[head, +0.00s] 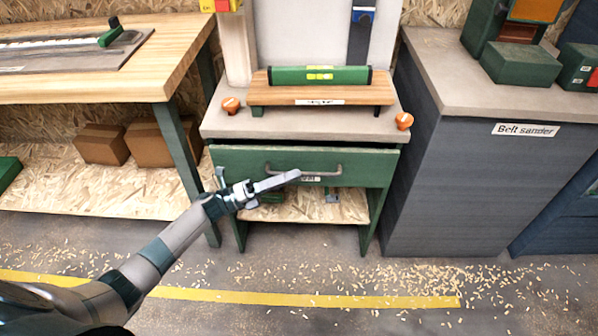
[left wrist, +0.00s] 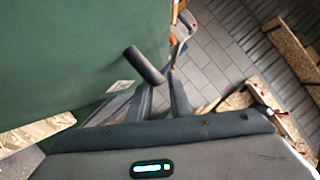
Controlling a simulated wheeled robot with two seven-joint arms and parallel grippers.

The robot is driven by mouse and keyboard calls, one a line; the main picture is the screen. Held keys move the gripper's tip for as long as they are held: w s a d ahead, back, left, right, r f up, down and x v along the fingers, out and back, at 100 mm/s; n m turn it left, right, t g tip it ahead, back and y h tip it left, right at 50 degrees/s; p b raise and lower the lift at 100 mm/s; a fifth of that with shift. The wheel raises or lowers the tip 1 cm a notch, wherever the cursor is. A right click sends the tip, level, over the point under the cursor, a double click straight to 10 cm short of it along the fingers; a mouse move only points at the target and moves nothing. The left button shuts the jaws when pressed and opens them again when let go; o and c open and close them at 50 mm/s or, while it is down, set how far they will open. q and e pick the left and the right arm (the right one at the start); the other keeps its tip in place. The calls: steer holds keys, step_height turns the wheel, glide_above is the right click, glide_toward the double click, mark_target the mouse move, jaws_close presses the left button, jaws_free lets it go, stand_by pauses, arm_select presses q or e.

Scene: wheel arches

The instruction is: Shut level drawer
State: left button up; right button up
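The level drawer (head: 235,165) is the green drawer in the workbench under the grey top, and a dark gap shows along its upper edge. Its grey bar handle (head: 325,174) is on the front, with a partly hidden label below it. My left gripper (head: 296,175) reaches in from the left, its fingertips in front of the handle's left part; contact cannot be told. My right gripper is out of view.
A green level (head: 320,76) lies on a wooden stand on the bench top, between two orange knobs (head: 231,105). A wooden table (head: 150,80) stands left and a grey belt sander cabinet (head: 430,170) right. The floor in front is open, with wood chips.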

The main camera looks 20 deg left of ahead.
mark_target(291, 165)
arm_select(q)
steer(key=shift+x, duration=1.45)
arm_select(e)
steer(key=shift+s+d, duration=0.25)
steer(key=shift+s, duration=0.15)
